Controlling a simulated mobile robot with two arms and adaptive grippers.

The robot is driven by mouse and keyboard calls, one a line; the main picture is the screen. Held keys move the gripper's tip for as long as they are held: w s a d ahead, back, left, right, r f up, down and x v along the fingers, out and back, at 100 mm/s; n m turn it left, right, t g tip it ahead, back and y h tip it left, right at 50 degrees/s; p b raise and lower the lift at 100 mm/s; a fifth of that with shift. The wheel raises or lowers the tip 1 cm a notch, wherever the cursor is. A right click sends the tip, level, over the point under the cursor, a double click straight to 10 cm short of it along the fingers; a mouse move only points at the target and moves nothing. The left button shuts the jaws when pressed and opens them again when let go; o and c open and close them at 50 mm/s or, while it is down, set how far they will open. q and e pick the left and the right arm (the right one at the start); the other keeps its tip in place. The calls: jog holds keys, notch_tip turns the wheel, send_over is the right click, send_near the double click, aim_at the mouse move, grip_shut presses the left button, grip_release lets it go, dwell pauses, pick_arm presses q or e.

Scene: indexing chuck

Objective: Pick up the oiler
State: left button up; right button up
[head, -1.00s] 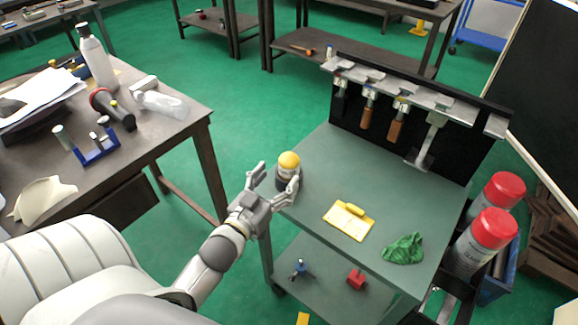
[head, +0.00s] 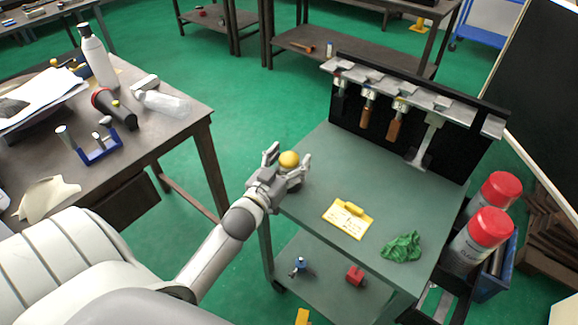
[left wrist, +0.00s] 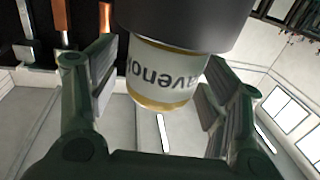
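A small round can (head: 289,159) with a yellow domed top, which looks like the oiler, stands at the left edge of the green cart top. In the left wrist view the can (left wrist: 168,75) shows a dark grey band, a pale label with partly readable lettering and a yellow rim. My left gripper (head: 290,154) is open, with one finger on either side of the can. In the left wrist view gaps show between the can and both fingers. The gripper hides the can's lower part in the head view. My right gripper is not in view.
The green cart top (head: 330,165) also holds a yellow clipboard-like item (head: 348,219) and a green cloth (head: 402,247). A black tool panel (head: 350,105) with hanging tools stands at its back. Red-capped spray cans (head: 488,228) sit at the right. A brown workbench (head: 160,125) is at the left.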

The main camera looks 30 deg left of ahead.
pick_arm(q)
jog(key=c, duration=1.1)
jog(key=shift+c, duration=0.2)
